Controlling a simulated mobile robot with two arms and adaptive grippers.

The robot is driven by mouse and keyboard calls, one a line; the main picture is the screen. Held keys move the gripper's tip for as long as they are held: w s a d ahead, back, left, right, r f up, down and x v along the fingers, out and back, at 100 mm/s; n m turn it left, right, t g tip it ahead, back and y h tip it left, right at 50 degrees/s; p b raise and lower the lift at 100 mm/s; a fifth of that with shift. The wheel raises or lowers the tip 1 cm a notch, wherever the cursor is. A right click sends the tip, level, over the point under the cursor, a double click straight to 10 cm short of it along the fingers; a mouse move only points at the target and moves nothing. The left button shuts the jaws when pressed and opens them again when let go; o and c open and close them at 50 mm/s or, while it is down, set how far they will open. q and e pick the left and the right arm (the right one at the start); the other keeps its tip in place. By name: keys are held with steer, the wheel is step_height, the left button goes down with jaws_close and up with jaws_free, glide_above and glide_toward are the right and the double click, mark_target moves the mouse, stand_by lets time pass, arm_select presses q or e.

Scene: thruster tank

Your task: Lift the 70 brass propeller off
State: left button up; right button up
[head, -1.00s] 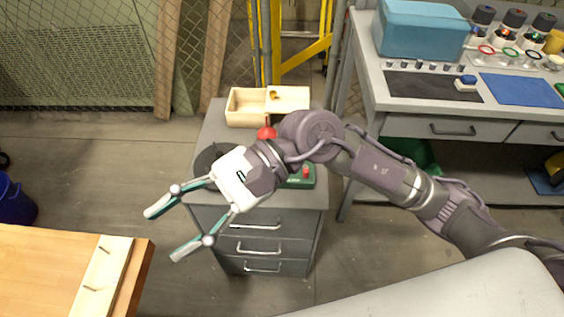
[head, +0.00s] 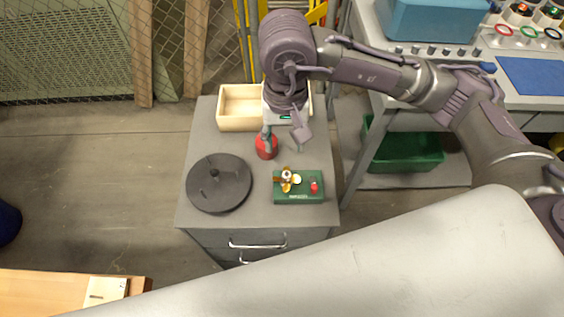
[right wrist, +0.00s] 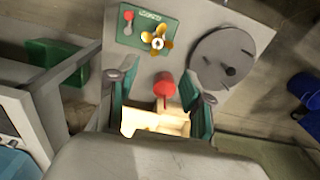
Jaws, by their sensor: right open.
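A brass propeller (head: 287,180) sits on a green base (head: 299,199) on the grey cabinet. It also shows in the right wrist view (right wrist: 157,40), with a light hub in its middle. I cannot read a 70 on it. My right gripper (head: 284,136) is open above the cabinet, behind the propeller and apart from it. In the right wrist view its two fingers (right wrist: 163,88) point toward the cabinet, with the propeller beyond their tips. My left gripper is not in view.
A red container (head: 266,148) stands below the right gripper. A dark round disc (head: 218,190) with a knob lies left of the green base. A pale wooden box (head: 238,123) is at the back, partly hidden. A red-topped piece (head: 314,187) stands on the base's right end.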

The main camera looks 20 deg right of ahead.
glide_above(287, 172)
steer(key=f, duration=0.6)
steer(key=shift+s+a+f+p, duration=0.15)
steer(key=shift+s+a+p, duration=0.1)
steer(key=shift+p, duration=0.05)
step_height(287, 172, down, 3)
steer(key=shift+w+d+r+p, duration=0.1)
steer(key=shift+d+p, duration=0.05)
steer(key=shift+p, duration=0.3)
steer(key=f, duration=0.2)
steer(key=shift+w+d+f+p, duration=0.1)
steer(key=shift+w+f+p, duration=0.1)
steer(key=shift+f+p, duration=0.15)
steer(key=shift+f, duration=0.5)
jaws_close()
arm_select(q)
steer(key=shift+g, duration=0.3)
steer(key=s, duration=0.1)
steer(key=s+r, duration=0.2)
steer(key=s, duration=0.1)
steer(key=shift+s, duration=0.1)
